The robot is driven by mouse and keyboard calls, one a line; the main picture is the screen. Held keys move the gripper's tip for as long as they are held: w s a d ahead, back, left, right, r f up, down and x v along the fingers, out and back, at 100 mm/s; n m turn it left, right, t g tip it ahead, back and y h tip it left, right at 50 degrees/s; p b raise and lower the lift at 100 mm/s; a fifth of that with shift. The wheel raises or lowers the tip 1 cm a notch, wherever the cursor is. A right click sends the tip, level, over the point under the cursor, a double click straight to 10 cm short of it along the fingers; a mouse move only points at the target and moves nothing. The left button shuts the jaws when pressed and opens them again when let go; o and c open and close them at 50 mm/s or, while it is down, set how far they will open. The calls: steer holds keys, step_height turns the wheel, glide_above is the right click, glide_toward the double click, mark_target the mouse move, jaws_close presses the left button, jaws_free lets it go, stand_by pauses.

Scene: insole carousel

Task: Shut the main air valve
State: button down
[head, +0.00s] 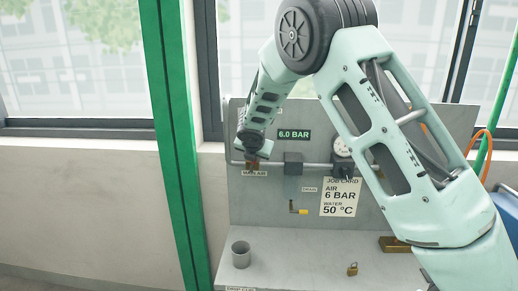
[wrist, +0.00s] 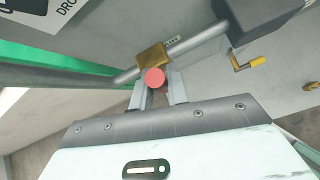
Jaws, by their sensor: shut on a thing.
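The main air valve is a brass body (wrist: 151,55) on a grey pipe, with a red handle (wrist: 154,77) seen nearly end-on in the wrist view. In the head view the brass body (head: 252,165) sits above the MAIN AIR label (head: 254,173), and my gripper covers most of the valve. My gripper (wrist: 158,86) has its fingers either side of the red handle and is shut on it; it also shows in the head view (head: 252,152). The handle's angle to the pipe is hard to tell. The display (head: 294,135) reads 6.0 BAR.
A grey box (head: 293,164) and a gauge (head: 342,147) sit along the pipe. Below are a yellow-handled drain valve (head: 298,210) and a job card (head: 340,197). A grey cup (head: 240,255), a padlock (head: 352,269) and a brass block (head: 396,244) are on the bench.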

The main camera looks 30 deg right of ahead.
steer(key=shift+w+a+r+n+g+h+p, duration=0.3)
steer(key=shift+a+n+g+h+p, duration=0.25)
steer(key=shift+p, duration=0.6)
steer(key=shift+w+f+h+p, duration=0.1)
steer(key=shift+f+h+p, duration=0.1)
steer(key=shift+h+p, duration=0.25)
steer(key=shift+f, duration=0.1)
steer(key=c, duration=1.4)
jaws_free()
steer(key=shift+o, duration=0.2)
steer(key=shift+a, duration=0.1)
steer(key=b+v, duration=0.4)
steer(key=v, duration=1.3)
steer(key=shift+r, duration=0.2)
